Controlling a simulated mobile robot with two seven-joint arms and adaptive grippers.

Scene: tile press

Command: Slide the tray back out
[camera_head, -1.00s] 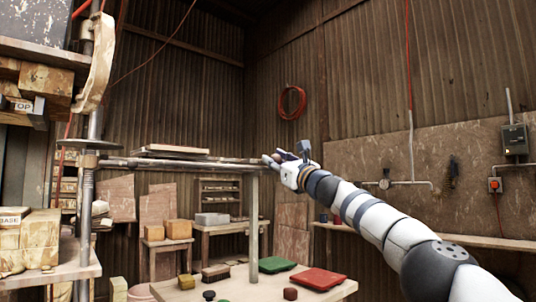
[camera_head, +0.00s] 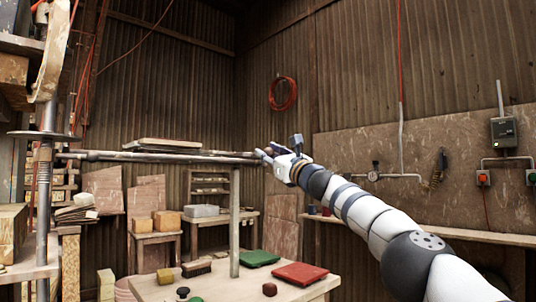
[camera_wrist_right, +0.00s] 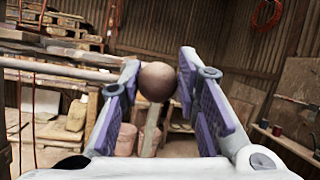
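A pale flat board (camera_head: 165,146), which may be the tray, lies on long thin bars (camera_head: 110,157) in the head view. These bars run right from the upright column (camera_head: 42,190). My right gripper (camera_head: 264,154) is at the bars' right end. In the right wrist view its two fingers (camera_wrist_right: 158,80) stand apart with a brown round knob (camera_wrist_right: 157,82) between or just beyond the tips. Narrow gaps seem to show beside the knob, and I cannot tell whether a finger touches it. My left gripper is not in view.
Below the bars stands a table with a red pad (camera_head: 300,274), a green pad (camera_head: 257,258) and a brush (camera_head: 196,268). A thin post (camera_head: 235,235) rises under the bars. A workbench (camera_head: 440,230) lines the right wall. Wood blocks are stacked at the left.

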